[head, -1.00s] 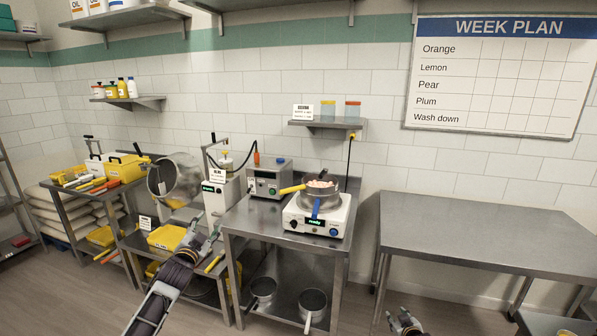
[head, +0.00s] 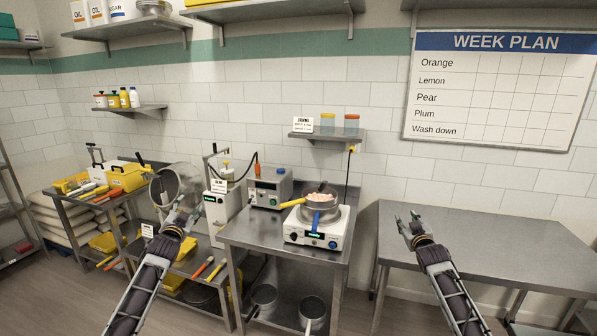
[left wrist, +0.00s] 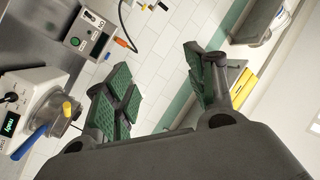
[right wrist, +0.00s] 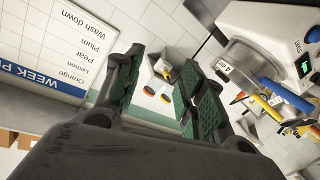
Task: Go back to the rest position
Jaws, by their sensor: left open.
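My left gripper (head: 181,212) is raised in front of the tilted steel drum at the left in the head view. Its fingers stand apart and empty in the left wrist view (left wrist: 160,90). My right gripper (head: 411,222) is raised in front of the bare right table in the head view. Its fingers stand apart with nothing between them in the right wrist view (right wrist: 158,85). Neither gripper touches anything that I can see.
A pan (head: 318,203) with pale pieces sits on the white hot plate (head: 317,234) on the middle table. The right steel table (head: 500,235) is clear. The left table (head: 75,208) carries yellow containers and tools. The steel drum (head: 160,190) stands between.

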